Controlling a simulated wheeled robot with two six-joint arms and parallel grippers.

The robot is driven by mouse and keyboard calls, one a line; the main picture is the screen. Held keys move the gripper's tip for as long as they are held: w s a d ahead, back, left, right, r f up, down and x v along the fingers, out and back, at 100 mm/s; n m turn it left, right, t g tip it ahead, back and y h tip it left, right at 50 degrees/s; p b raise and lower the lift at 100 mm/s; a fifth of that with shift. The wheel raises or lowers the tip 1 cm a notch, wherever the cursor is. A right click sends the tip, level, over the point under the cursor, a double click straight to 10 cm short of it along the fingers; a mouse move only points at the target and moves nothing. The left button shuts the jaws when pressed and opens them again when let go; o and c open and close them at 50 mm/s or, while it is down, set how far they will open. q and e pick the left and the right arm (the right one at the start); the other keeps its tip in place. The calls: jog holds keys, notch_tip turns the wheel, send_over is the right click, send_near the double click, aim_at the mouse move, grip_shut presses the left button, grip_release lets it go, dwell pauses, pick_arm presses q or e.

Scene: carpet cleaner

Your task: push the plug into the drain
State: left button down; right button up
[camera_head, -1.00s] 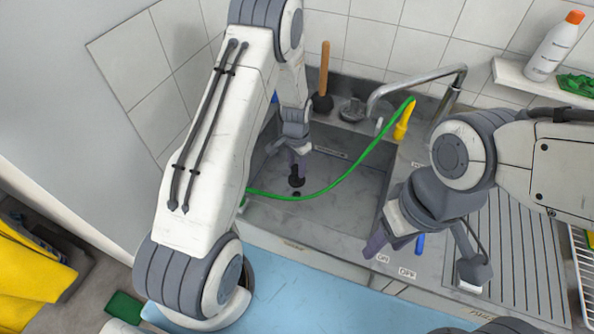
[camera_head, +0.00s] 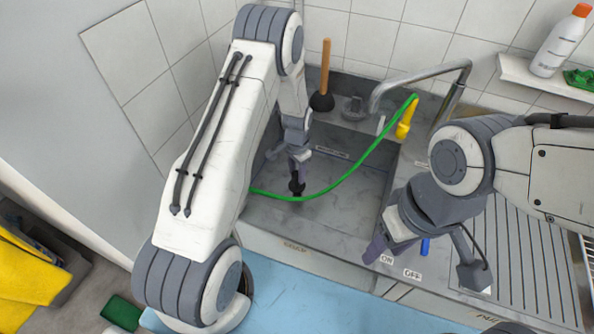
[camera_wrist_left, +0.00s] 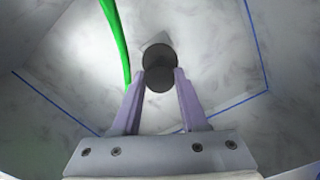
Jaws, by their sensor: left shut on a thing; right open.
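My left gripper (camera_head: 298,170) reaches down into the sink basin and is shut on the black plug (camera_head: 296,187). In the left wrist view the plug (camera_wrist_left: 159,75) sits between the two purple fingertips (camera_wrist_left: 162,84). The drain is hidden behind or beneath the plug, and I cannot tell whether the plug touches it. My right gripper (camera_head: 376,247) is open, over the front rim of the sink near the ON and OFF labels.
A green hose (camera_head: 345,175) crosses the basin (camera_head: 345,205) close to the plug. A plunger (camera_head: 323,85) stands on the back ledge, left of the faucet (camera_head: 420,75). A ribbed drainboard (camera_head: 520,260) lies at the right.

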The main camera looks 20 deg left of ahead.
aim_at(297, 182)
pick_arm(q)
jog(key=shift+f+b, duration=0.75)
jog(key=shift+f, duration=0.65)
jog(key=shift+f+b, duration=1)
jog(key=shift+f, duration=0.3)
dwell(0.3)
jog(key=shift+c, duration=1.8)
grip_release()
notch_tip(297, 182, up, 9)
jog(key=shift+r+b, duration=0.15)
jog(key=shift+b, duration=0.55)
jog(key=shift+r, duration=0.6)
